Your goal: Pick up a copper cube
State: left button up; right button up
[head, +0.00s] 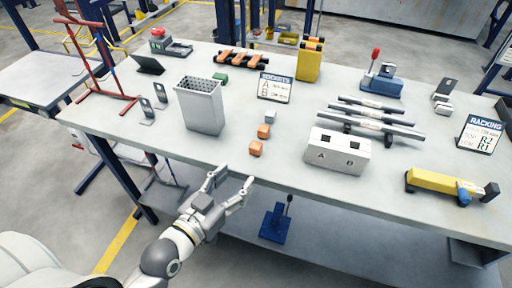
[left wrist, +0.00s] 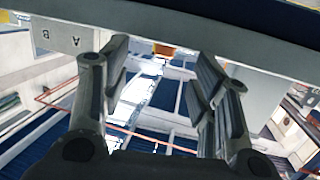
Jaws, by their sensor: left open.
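Two copper cubes lie on the grey table near its front middle: the nearer copper cube (head: 256,149) and, just behind it, the farther copper cube (head: 263,131). A silver-grey cube (head: 270,117) sits behind them in the same row. My left gripper (head: 232,178) is open and empty at the table's front edge, nearer me and a little left of the copper cubes, apart from them. In the left wrist view its two spread fingers (left wrist: 160,65) have nothing between them that I can tell is held. My right gripper is not in view.
A tall grey bin (head: 203,110) stands left of the cubes. A white block marked A and B (head: 338,152) stands right of them, with metal bars (head: 370,122) behind. A ROCKETS sign (head: 275,86) stands farther back. The table front between bin and block is mostly clear.

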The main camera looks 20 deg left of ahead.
aim_at(253, 148)
pick_arm(q)
jog(key=shift+t, duration=0.6)
jog(key=w, duration=0.3)
jog(key=w+r+p, duration=0.1)
jog(key=w, duration=0.2)
jog(key=shift+d+r, duration=0.2)
jog(key=p+x, duration=0.1)
jog(key=x, duration=0.4)
jog(key=shift+f, duration=0.15)
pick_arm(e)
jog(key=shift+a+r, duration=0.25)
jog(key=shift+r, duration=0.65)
pick_arm(q)
jog(key=shift+c, duration=0.3)
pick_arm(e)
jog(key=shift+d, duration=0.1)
pick_arm(q)
grip_shut()
